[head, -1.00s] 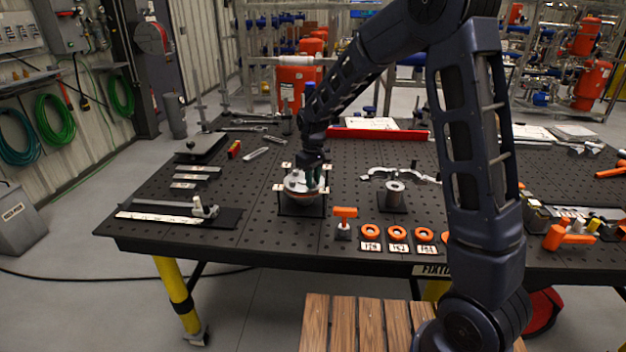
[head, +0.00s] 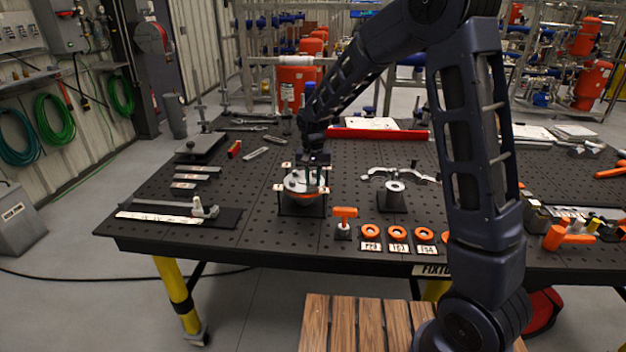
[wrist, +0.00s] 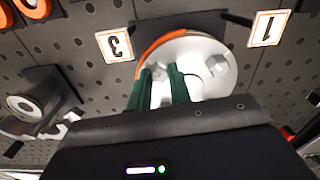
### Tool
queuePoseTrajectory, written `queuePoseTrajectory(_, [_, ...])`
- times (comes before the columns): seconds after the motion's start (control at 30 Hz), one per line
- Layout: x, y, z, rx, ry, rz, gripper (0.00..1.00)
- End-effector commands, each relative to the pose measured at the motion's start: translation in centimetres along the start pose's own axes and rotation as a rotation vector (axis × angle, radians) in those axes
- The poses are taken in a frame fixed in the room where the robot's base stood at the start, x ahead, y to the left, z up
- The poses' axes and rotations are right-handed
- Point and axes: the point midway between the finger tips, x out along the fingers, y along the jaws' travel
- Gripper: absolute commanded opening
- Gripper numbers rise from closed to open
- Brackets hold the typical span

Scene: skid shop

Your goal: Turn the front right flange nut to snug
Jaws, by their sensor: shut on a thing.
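The flange (head: 297,187), a pale round metal disc over an orange ring, sits on a dark stand at the table's middle. It also shows in the wrist view (wrist: 205,88). My gripper (head: 313,180) points down at its right side. In the wrist view, my gripper's green fingers (wrist: 160,78) are shut on a flange nut (wrist: 158,71) near the tag marked 3 (wrist: 118,43). Another nut (wrist: 216,65) shows on the disc, toward the tag marked 1 (wrist: 268,28). The fingers and gripper body hide part of the disc and of the held nut.
An orange-handled tool (head: 345,215) stands just right of the flange stand. Several orange rings (head: 397,232) lie by labels at the front edge. A spool-like metal part (head: 395,190) stands to the right. A tray with a bar (head: 180,215) lies left.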

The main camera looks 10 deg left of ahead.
Motion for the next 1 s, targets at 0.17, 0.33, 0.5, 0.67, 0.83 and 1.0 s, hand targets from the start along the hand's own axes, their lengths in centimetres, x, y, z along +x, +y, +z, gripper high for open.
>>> queuePoseTrajectory(0.17, [-0.23, -0.05, -0.16, 0.031, 0.005, -0.003, 0.00])
queuePoseTrajectory(0.33, [-0.24, -0.06, -0.16, 0.038, 0.005, -0.003, 0.00])
queuePoseTrajectory(0.5, [-0.24, -0.06, -0.17, 0.038, 0.005, -0.003, 0.00])
queuePoseTrajectory(0.67, [-0.22, -0.05, -0.15, 0.037, 0.004, -0.003, 0.34])
queuePoseTrajectory(0.83, [-0.13, -0.04, -0.09, 0.037, 0.003, -0.002, 0.42])
queuePoseTrajectory(1.0, [-0.16, -0.03, -0.06, 0.037, 0.002, -0.001, 0.42])
